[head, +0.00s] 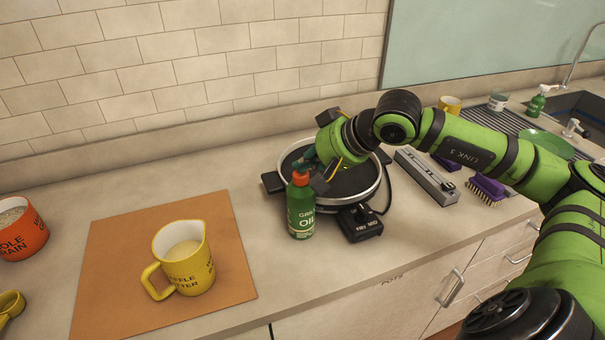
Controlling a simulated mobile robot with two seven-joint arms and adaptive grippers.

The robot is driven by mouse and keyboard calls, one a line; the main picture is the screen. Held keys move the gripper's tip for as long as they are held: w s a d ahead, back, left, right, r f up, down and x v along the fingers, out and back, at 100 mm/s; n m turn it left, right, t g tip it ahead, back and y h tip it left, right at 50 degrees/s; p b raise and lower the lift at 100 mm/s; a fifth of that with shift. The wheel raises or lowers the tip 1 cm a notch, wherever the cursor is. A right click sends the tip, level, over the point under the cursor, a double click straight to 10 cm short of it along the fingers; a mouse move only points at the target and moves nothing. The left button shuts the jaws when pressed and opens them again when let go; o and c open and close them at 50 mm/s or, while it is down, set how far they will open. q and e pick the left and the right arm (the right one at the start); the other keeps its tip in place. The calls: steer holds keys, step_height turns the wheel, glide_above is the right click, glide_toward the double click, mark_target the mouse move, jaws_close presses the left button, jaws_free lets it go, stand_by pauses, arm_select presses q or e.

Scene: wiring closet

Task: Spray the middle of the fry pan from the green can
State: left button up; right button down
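The green can (301,215), labelled as oil and with an orange-red top, is upright at the near left edge of the fry pan. The round fry pan (374,190) has a dark inside and a pale rim, and sits on the counter by the wall. My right gripper (313,173) reaches in from the right over the pan, with its fingers close behind and beside the can's top. The can's top and my arm hide part of the fingers and the pan, so I cannot tell whether they grip the can. My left gripper is not in view.
A black control box (360,223) with a cord is at the pan's front. A yellow batter jug (190,262) stands on a brown mat (112,240), with an orange-red tub (20,232) farther left. A grey bar-shaped tool (428,178) and purple brushes (487,188) lie right of the pan.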

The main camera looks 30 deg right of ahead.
mark_target(305, 173)
steer(key=shift+w+r+p, duration=0.1)
steer(key=shift+r+p, duration=1.6)
steer(key=shift+r, duration=0.75)
